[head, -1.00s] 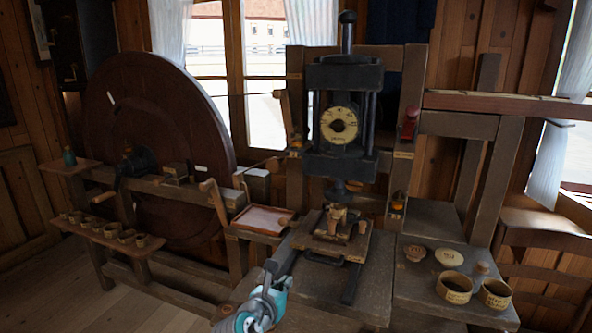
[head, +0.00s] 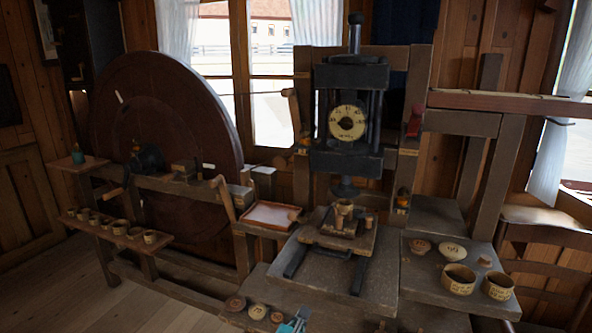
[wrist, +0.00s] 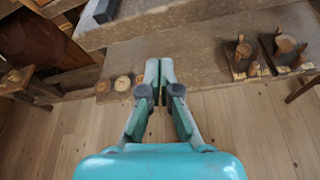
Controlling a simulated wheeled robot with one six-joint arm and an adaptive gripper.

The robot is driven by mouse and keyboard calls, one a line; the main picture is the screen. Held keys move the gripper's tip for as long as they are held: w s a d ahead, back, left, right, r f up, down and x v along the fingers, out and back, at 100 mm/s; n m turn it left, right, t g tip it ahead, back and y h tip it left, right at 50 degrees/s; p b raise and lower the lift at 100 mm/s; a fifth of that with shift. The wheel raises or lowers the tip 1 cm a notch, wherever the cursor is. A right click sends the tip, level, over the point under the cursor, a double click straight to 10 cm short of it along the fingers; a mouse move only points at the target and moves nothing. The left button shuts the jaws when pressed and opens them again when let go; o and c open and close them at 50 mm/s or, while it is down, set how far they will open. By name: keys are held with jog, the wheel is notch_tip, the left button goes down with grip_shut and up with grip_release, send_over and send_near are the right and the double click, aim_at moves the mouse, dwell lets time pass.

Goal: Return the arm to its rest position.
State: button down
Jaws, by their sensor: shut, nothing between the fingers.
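My gripper (wrist: 159,72) is in the wrist view, its teal and grey fingers brought together and empty. In the head view only a small teal part of my arm (head: 293,326) shows at the bottom edge; the rest is out of frame. It is low, in front of the press bench and well clear of the press (head: 347,120) and the sliding tray (head: 337,238) under it.
Several small round discs (head: 257,311) lie on a low shelf, also left of my fingers in the wrist view (wrist: 122,83). Two labelled cups (head: 458,279) stand on the right bench. A large dark wheel (head: 165,110) stands left. The plank floor (wrist: 255,140) is clear.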

jog(key=s+d+f+m+y, duration=0.1)
jog(key=s+d+f+m, duration=0.15)
jog(key=s+f, duration=0.3)
jog(key=s+d+f+m+y, duration=0.1)
jog(key=s+d+f+m, duration=0.1)
jog(key=s+d+f, duration=0.3)
jog(key=s+d+f+m+y, duration=0.1)
jog(key=s+d+f+m, duration=0.15)
jog(key=s, duration=0.55)
jog(key=s+d+f+m+y, duration=0.15)
jog(key=s+f+m, duration=0.25)
jog(key=s, duration=0.4)
jog(key=s+d+r+m, duration=0.2)
jog(key=s+r+m, duration=0.2)
jog(key=s, duration=0.5)
jog(key=s+d+r+m, duration=0.2)
jog(key=s+r+m, duration=0.3)
jog(key=s+m, duration=0.3)
jog(key=s+d+r+m+t, duration=0.1)
jog(key=s+r+m, duration=0.4)
jog(key=s, duration=0.5)
jog(key=shift+s+d+m+h, duration=0.25)
jog(key=shift+d+m+h, duration=0.25)
jog(key=shift+m, duration=0.4)
